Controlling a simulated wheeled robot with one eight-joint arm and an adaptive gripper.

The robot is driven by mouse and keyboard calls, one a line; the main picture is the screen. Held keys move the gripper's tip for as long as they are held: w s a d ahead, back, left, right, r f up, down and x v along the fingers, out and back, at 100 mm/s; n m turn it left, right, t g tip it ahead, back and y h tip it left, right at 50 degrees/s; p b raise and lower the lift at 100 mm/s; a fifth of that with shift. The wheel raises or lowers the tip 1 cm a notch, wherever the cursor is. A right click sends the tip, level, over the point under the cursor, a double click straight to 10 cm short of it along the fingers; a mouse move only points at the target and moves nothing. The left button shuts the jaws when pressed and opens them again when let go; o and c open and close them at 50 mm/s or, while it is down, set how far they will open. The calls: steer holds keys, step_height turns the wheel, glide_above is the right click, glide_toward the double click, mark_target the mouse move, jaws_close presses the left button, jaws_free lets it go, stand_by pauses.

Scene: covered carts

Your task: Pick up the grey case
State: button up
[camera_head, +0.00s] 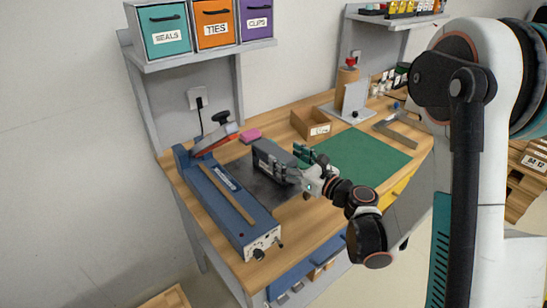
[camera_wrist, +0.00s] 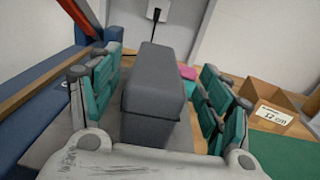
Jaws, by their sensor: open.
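The grey case (camera_wrist: 155,95) is a dark grey box standing on a dark mat on the wooden workbench. In the head view the grey case (camera_head: 270,158) sits between the blue machine and the green mat, with its right end partly hidden by my gripper. My gripper (camera_head: 300,160) is at the case. In the wrist view my gripper (camera_wrist: 158,90) is open, with one teal-padded finger on each side of the case. A gap shows between the case and the right finger, and a smaller one on the left. I cannot see the case's underside.
A long blue machine (camera_head: 228,205) stands close on the left. A pink block (camera_head: 251,134) lies behind the case. An open cardboard box (camera_head: 311,123) and the green mat (camera_head: 368,154) are to the right. A shelf with bins (camera_head: 214,24) hangs above the back.

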mark_target(274, 149)
steer(key=shift+b+x, duration=0.8)
steer(key=shift+x, duration=2.1)
steer(key=shift+s, duration=0.1)
steer(key=c, duration=1.5)
